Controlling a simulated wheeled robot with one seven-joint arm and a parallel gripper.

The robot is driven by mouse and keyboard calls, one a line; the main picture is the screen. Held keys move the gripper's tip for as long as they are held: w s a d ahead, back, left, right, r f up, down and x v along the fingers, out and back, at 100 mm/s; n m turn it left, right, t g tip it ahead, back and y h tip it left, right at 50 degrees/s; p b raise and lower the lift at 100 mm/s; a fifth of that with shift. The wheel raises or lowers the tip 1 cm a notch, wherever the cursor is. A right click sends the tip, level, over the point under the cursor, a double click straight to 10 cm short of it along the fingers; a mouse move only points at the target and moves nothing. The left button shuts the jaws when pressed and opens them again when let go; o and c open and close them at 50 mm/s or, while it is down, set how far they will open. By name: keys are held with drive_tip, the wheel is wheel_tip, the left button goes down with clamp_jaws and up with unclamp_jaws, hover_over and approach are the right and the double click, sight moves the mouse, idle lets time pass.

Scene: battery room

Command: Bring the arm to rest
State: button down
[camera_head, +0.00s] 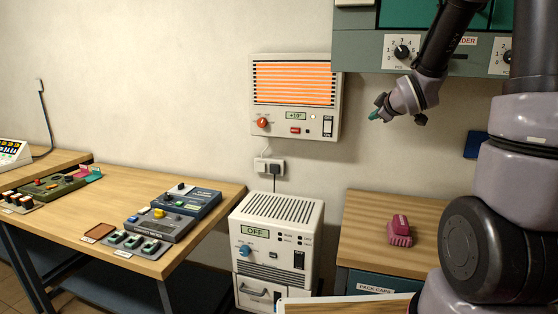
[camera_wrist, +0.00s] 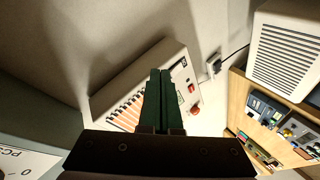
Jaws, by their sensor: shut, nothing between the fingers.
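My gripper (camera_head: 375,115) is raised in front of the wall in the head view, to the right of the wall heater and below the overhead cabinet. Its green fingers are together and hold nothing. In the wrist view the shut fingers (camera_wrist: 159,100) point toward the wall heater (camera_wrist: 130,100), which shows tilted behind them. My arm comes down from the upper right, bent at the wrist. The gripper looks apart from everything around it.
The wall heater (camera_head: 294,136) glows orange. The overhead cabinet (camera_head: 370,52) with knobs is close above my wrist. A white unit reading OFF (camera_head: 277,255) stands between the wooden bench (camera_head: 215,215) and a cabinet (camera_head: 365,225) bearing a pink object (camera_head: 400,232). Open air lies left of the gripper.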

drive_tip(key=s+a+r+m+g, duration=0.2)
drive_tip(key=s+m, duration=0.3)
drive_tip(key=s, duration=0.5)
drive_tip(key=s+a+r+m+g+y, duration=0.1)
drive_tip(key=s+a+r+m+g, duration=0.1)
drive_tip(key=s+m, duration=0.3)
drive_tip(key=s+a+r+m+g, duration=0.2)
drive_tip(key=s+m, duration=0.3)
drive_tip(key=s, duration=0.9)
drive_tip(key=shift+s+r, duration=0.35)
drive_tip(key=shift+r, duration=0.45)
